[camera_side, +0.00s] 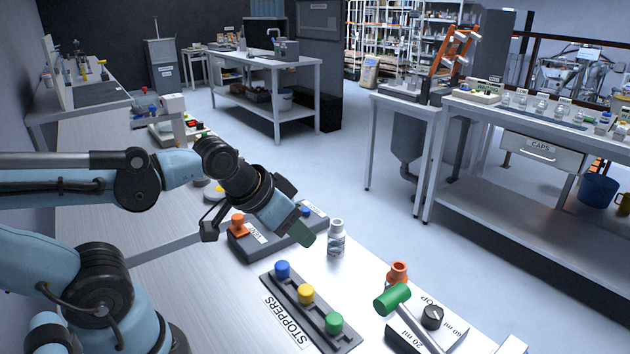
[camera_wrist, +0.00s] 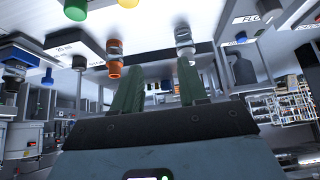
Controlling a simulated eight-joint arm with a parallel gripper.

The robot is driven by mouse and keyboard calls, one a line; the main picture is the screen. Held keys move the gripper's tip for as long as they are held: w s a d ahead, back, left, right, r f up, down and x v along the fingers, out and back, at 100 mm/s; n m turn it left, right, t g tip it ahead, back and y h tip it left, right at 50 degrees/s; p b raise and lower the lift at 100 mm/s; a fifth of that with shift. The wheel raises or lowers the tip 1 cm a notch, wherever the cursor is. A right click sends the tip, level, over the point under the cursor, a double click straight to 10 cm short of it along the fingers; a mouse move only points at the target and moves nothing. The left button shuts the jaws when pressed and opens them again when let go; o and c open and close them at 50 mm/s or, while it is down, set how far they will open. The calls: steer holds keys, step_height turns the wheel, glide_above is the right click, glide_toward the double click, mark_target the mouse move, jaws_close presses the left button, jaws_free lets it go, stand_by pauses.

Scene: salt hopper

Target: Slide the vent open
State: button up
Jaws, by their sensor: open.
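A dark low unit (camera_side: 285,238) with white labels stands on the bench in the side view, an orange knob (camera_side: 237,223) at its left end. One label on it seems to read as the vent, but it is small and hard to read. My gripper (camera_side: 303,231) is above this unit's right part and hides some of it. A bit of blue shows behind my gripper. In the wrist view my gripper (camera_wrist: 158,85) has its two green fingers apart, with nothing between them. I cannot tell whether a finger touches the unit.
A clear bottle (camera_side: 336,240) stands close to the right of my gripper. In front is the stoppers rack (camera_side: 312,318) with blue, yellow and green stoppers. At the front right are a box with a black dial (camera_side: 432,316), a green handle (camera_side: 392,300) and an orange-topped piece (camera_side: 398,271).

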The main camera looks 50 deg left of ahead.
steer(key=shift+o, duration=1.3)
steer(key=shift+a, duration=0.1)
steer(key=a+r+n+g, duration=0.1)
steer(key=a+n, duration=0.1)
steer(key=a, duration=0.1)
steer(key=w+a+r+n+g, duration=0.1)
steer(key=a+n, duration=0.1)
steer(key=a, duration=0.2)
steer(key=a+r+n+g+y, duration=0.1)
steer(key=a+n+g, duration=0.1)
steer(key=a, duration=0.2)
steer(key=shift+w+a+n, duration=0.2)
steer(key=shift+n, duration=0.2)
steer(key=n+g+h, duration=0.1)
steer(key=n+g, duration=0.2)
steer(key=n, duration=0.3)
glide_above(237, 216)
step_height(237, 216, down, 11)
steer(key=shift+f, duration=0.1)
jaws_close()
